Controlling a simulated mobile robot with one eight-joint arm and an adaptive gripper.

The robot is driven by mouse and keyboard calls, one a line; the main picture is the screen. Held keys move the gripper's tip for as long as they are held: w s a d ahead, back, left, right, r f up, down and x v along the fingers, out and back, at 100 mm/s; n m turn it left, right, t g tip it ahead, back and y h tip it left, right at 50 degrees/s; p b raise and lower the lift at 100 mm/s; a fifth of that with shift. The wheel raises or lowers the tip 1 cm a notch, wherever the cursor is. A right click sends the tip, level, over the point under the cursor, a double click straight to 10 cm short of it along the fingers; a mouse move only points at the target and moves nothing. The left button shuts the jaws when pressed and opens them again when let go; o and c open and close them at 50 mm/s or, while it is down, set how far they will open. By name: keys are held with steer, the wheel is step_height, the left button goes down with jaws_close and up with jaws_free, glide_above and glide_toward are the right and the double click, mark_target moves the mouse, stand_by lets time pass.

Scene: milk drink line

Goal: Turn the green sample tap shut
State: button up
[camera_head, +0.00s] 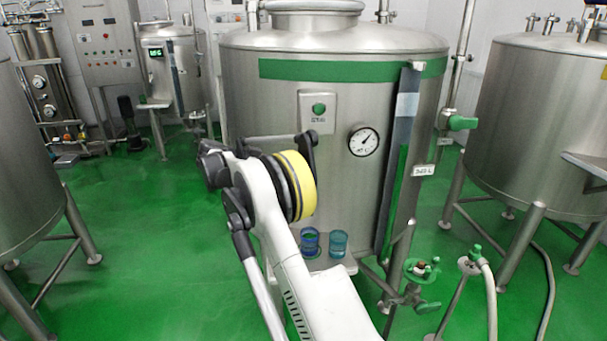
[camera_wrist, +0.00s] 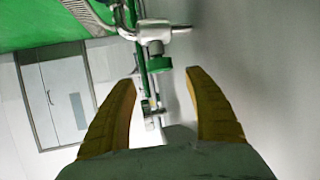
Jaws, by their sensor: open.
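In the wrist view, a tap with a green round knob (camera_wrist: 158,64) on a bare metal body juts out near the top middle. My gripper (camera_wrist: 161,79) is open, its two yellow-orange fingers spread wide. The knob lies beyond the fingertips, roughly in line with the gap between them, and nothing is held. In the head view my arm covers the front of the middle steel tank (camera_head: 260,105), and my fingers cannot be made out. I cannot match the wrist-view tap to a tap in the head view; it may be hidden behind my arm.
Blue cups (camera_head: 310,240) and (camera_head: 338,243) stand low before the tank. A gauge (camera_head: 363,140) is on its front. A hose (camera_head: 490,295) stands farther right. Green floor is open at left.

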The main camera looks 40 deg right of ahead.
steer(key=v, duration=0.5)
steer(key=shift+a+r, duration=0.15)
steer(key=shift+a, duration=0.15)
